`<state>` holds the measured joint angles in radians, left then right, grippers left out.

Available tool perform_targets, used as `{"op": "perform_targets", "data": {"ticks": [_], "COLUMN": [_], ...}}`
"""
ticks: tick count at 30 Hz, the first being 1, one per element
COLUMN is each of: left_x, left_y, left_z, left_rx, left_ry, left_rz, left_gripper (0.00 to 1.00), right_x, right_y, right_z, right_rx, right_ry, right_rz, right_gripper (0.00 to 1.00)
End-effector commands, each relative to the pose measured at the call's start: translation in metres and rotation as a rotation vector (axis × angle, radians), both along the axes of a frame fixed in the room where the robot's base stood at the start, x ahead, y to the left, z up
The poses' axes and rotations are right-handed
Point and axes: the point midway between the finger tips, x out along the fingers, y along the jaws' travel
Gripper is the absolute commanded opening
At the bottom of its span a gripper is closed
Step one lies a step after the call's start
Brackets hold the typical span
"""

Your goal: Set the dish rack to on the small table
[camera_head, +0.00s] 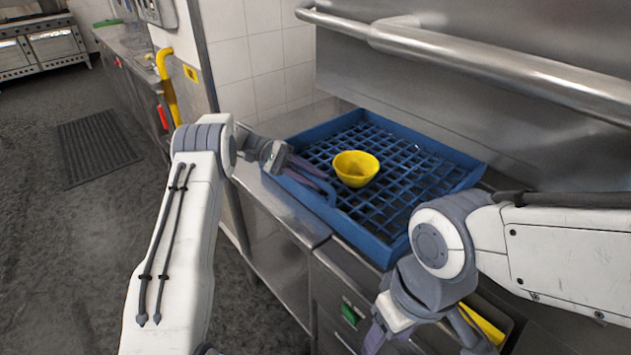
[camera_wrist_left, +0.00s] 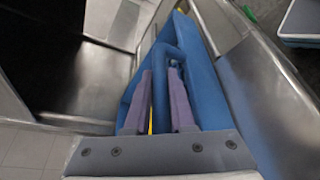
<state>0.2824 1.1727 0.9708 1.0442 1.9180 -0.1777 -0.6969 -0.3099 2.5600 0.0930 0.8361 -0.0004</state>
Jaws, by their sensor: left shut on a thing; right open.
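The dish rack (camera_head: 455,163) is a blue square tray with a grid floor, lying flat on the steel counter in the head view. A yellow bowl (camera_head: 356,168) stands in it. My left gripper (camera_head: 318,182) is at the rack's near-left side, shut on its blue edge. The left wrist view shows the fingers (camera_wrist_left: 160,98) on either side of a blue part of the rack (camera_wrist_left: 200,80). My right gripper (camera_head: 425,338) is open and empty, low in front of the counter, apart from the rack.
The steel counter (camera_head: 292,215) runs under the rack, with drawers below and a wall rail (camera_head: 470,60) behind. A yellow item (camera_head: 485,325) shows beside my right gripper. Open floor with a dark mat (camera_head: 95,145) lies to the left.

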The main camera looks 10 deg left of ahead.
Motion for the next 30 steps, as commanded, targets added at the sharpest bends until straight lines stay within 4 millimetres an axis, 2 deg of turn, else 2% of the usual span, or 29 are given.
{"op": "perform_targets", "data": {"ticks": [10,11,12,13,24,26,30], "left_x": [-0.001,-0.001,-0.001,0.0,0.0,0.0,0.0], "left_y": [0.002,0.002,0.002,0.002,0.002,0.002,0.002], "left_z": [-0.001,-0.001,-0.001,-0.001,0.002,0.006,0.029], "left_rx": [0.0,0.001,0.001,0.001,0.0,0.0,0.0], "left_ry": [0.003,0.003,0.002,0.002,-0.002,-0.004,-0.007], "left_rz": [0.0,0.001,0.0,0.0,0.003,0.002,0.002], "left_gripper": [0.0,0.26,0.41,0.52,0.52,0.52,0.52], "right_x": [0.0,0.0,0.0,0.0,0.0,0.0,0.0], "right_y": [0.0,0.0,0.0,0.0,0.0,0.0,0.0], "right_z": [0.0,0.0,0.0,0.0,-0.001,-0.003,-0.009], "right_rx": [0.0,0.0,0.0,0.0,0.0,0.0,0.0], "right_ry": [0.0,0.0,0.0,0.0,0.0,0.0,0.0], "right_rz": [0.0,0.0,0.0,0.0,0.0,0.0,0.0], "right_gripper": [0.59,0.59,0.59,0.59,0.59,0.59,0.59]}}
